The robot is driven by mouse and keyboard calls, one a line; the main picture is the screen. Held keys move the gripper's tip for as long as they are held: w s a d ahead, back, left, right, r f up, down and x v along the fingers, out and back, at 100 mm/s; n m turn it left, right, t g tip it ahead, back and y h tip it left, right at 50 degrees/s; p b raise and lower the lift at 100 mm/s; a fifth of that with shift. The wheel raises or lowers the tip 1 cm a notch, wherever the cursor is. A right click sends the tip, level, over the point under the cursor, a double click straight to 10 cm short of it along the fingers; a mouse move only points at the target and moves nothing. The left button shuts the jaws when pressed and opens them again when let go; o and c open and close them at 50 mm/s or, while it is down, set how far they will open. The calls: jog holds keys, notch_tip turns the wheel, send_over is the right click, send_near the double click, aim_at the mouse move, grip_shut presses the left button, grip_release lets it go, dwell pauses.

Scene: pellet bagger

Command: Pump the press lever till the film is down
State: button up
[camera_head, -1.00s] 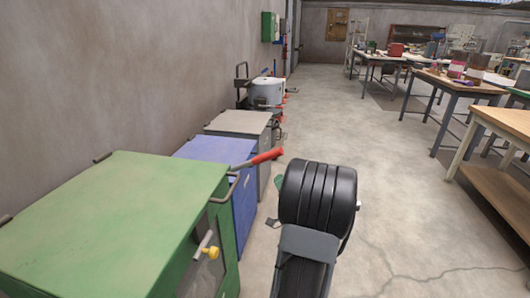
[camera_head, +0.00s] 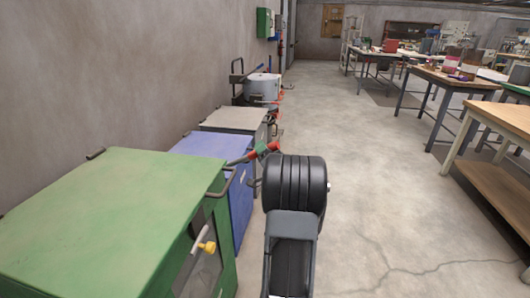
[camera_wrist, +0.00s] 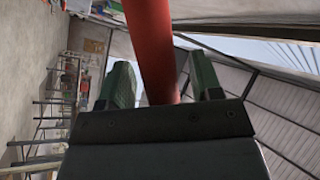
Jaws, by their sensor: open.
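The press lever is a bar with a red grip (camera_head: 273,147), sticking out to the right past the blue cabinet and tilted up toward its tip. In the wrist view the red grip (camera_wrist: 151,45) runs between the two green fingers of my gripper (camera_wrist: 160,80). My gripper is open around it, with a gap visible on the right side. In the head view my gripper (camera_head: 262,149) is small and partly hidden by my arm. I cannot make out the film in either view.
Workbenches (camera_head: 455,82) line the right. The floor between is clear.

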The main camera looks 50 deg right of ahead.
jog(key=shift+w, duration=0.1)
jog(key=shift+c, duration=0.2)
jog(key=shift+r, duration=0.1)
grip_shut()
